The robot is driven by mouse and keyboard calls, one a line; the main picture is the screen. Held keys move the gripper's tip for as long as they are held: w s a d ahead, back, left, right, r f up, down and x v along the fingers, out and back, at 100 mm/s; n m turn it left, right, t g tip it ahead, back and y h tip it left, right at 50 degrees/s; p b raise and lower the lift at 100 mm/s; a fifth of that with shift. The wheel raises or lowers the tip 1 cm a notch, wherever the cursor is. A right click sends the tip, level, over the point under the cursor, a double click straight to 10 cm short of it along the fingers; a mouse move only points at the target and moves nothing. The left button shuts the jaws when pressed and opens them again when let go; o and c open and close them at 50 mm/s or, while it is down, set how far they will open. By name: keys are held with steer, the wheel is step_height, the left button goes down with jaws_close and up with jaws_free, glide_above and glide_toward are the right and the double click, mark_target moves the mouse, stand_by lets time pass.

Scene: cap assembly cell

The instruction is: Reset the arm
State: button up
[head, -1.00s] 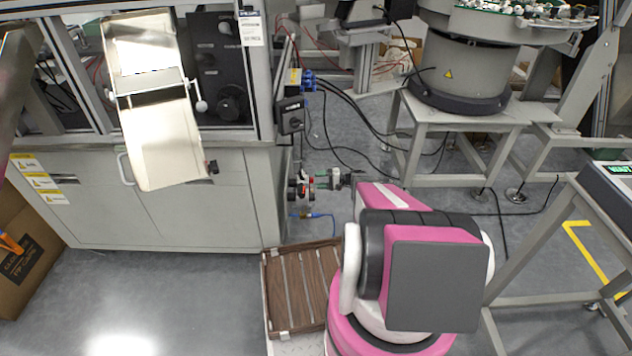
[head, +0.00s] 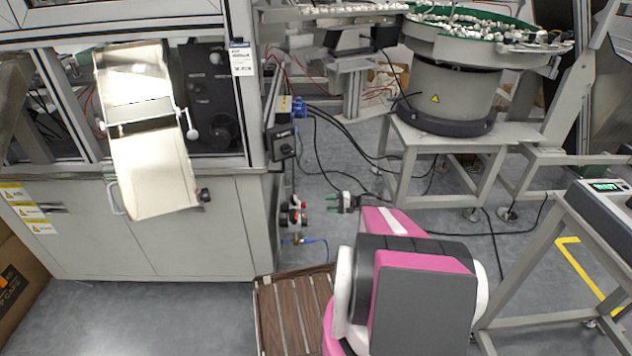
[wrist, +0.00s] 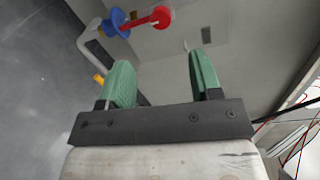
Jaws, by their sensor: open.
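My gripper (head: 333,203) is at the end of my pink, black and white arm, just right of the grey cabinet's side. In the wrist view its two green fingers (wrist: 163,78) stand wide apart. Nothing is between them. A fitting with a red knob (head: 296,204) is on the cabinet's side, left of the fingers and apart from them in the head view. The wrist view shows a red knob (wrist: 160,17) and a blue ring (wrist: 116,20) beyond the fingertips.
A grey machine cabinet (head: 200,240) with a tilted metal chute (head: 155,175) fills the left. A brown slatted crate (head: 290,320) lies on the floor beside my arm. A bowl feeder (head: 450,90) stands on a table behind. Another table (head: 570,230) is at right. Cables cross the floor.

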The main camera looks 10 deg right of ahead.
steer(key=s+a+r+n+g+h, duration=0.2)
steer(key=s+a+r+g+h, duration=0.2)
steer(key=s+a+r+h, duration=0.5)
steer(key=s+a+r+n+t+h, duration=0.1)
steer(key=s+a+r+h, duration=0.3)
steer(key=s+r, duration=1)
steer(key=s+n+h, duration=0.1)
steer(key=s+h, duration=0.1)
steer(key=h, duration=0.1)
steer(key=shift+a+r+h, duration=0.15)
steer(key=shift+r+h, duration=0.15)
steer(key=shift+h, duration=0.1)
